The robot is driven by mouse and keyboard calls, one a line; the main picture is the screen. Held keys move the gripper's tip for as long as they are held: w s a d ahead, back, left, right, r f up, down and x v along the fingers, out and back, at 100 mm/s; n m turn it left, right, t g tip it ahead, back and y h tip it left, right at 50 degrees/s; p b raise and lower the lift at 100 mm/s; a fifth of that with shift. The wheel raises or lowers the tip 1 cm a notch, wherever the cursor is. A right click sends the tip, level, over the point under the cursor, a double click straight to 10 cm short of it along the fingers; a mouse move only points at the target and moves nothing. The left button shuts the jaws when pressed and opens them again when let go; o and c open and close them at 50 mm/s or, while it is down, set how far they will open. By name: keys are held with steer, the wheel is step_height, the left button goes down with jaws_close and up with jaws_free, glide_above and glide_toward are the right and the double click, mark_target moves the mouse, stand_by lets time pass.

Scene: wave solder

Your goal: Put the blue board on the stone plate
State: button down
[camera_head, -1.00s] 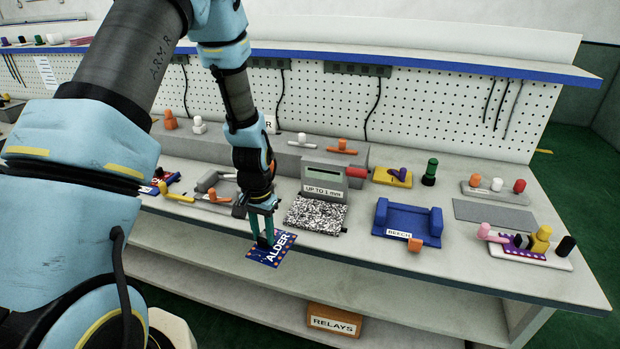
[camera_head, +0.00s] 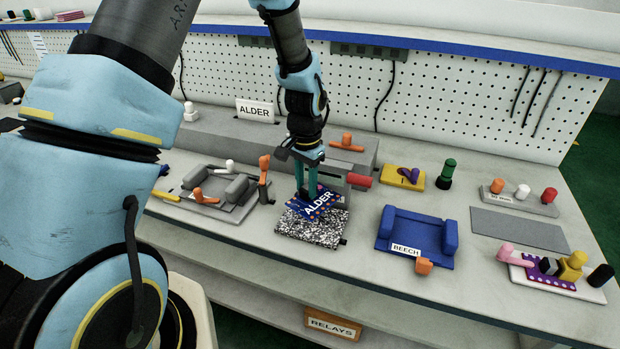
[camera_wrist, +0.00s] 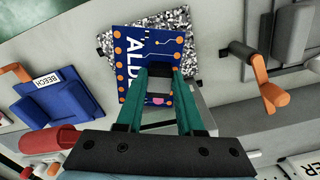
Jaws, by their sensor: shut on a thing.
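My gripper (camera_head: 310,182) is shut on the blue board (camera_head: 319,205), which has white ALDER lettering and orange dots. The speckled black-and-white stone plate (camera_head: 310,229) lies on the bench below it. The board is over the back part of the plate and looks tilted; I cannot tell whether it touches the plate. In the wrist view the board (camera_wrist: 139,60) sits between the green fingers (camera_wrist: 157,73), turned a little relative to the stone plate (camera_wrist: 207,45), whose corners show around it.
A grey gauge block stands just behind the plate, with a red cylinder (camera_head: 359,180). A blue BEECH cradle (camera_head: 412,232) is to the right, and a grey fixture with an orange lever (camera_head: 264,170) to the left. A bare grey pad (camera_head: 520,229) lies farther right.

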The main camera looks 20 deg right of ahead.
mark_target(306, 203)
steer(key=shift+a, duration=0.1)
stand_by(0.3)
steer(key=shift+f+b, duration=2)
steer(key=shift+f, duration=1)
steer(key=shift+f+b, duration=0.3)
steer(key=shift+f, duration=0.15)
steer(key=shift+c, duration=2.3)
jaws_free()
step_height(306, 203, up, 11)
steer(key=b, duration=0.2)
steer(key=shift+f+b, duration=0.1)
steer(key=shift+b, duration=0.25)
